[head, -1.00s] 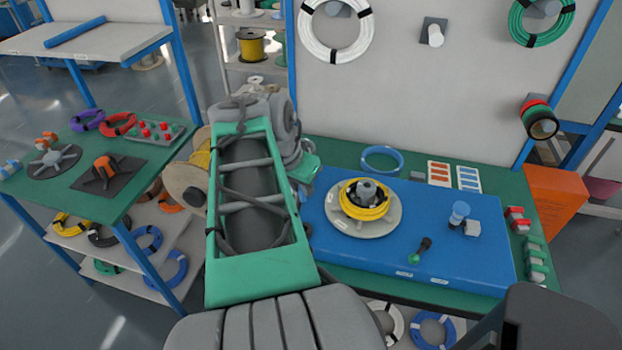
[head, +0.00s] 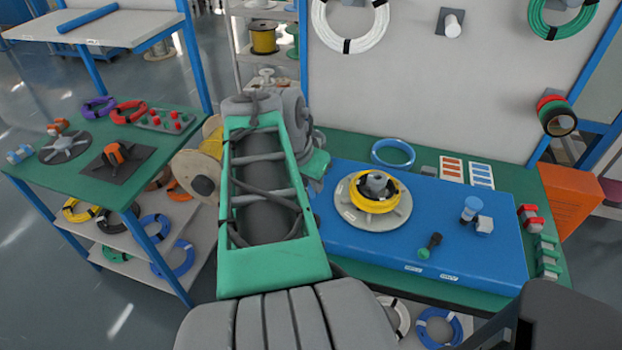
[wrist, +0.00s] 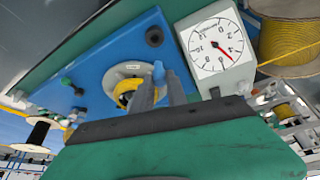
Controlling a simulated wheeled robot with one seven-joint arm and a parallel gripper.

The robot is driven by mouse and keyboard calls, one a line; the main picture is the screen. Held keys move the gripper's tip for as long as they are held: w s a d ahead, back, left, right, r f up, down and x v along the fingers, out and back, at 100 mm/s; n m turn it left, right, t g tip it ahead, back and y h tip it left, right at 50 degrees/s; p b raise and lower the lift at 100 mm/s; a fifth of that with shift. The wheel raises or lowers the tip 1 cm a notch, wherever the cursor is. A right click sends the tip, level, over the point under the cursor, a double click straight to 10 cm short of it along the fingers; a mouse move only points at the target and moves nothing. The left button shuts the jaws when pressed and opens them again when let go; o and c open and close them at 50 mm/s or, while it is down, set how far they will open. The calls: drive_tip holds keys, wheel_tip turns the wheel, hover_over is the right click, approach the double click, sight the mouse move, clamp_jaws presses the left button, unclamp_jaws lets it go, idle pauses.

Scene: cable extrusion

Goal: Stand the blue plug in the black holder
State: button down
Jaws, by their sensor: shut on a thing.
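My gripper (wrist: 161,84) is shut on the blue plug (wrist: 158,70), whose blue end shows between the fingertips in the wrist view. The plug is above the blue mat (wrist: 98,53). A round black piece with a dark centre, which looks like the black holder (wrist: 154,36), sits on the mat beyond the fingertips, apart from the plug. In the head view my arm hides the gripper, the plug and this black piece.
A yellow coil on a grey disc (head: 349,213) lies on the mat (head: 455,265). A white dial gauge (wrist: 212,50) stands close right of my fingers.

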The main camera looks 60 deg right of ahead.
drive_tip(key=shift+f+b, duration=4)
drive_tip(key=shift+f, duration=0.8)
drive_tip(key=shift+f+b, duration=0.35)
drive_tip(key=c, duration=1.2)
unclamp_jaws()
drive_tip(key=shift+c, duration=0.2)
drive_tip(key=shift+r, duration=0.15)
wheel_tip(320, 180, up, 8)
drive_tip(key=p, duration=0.6)
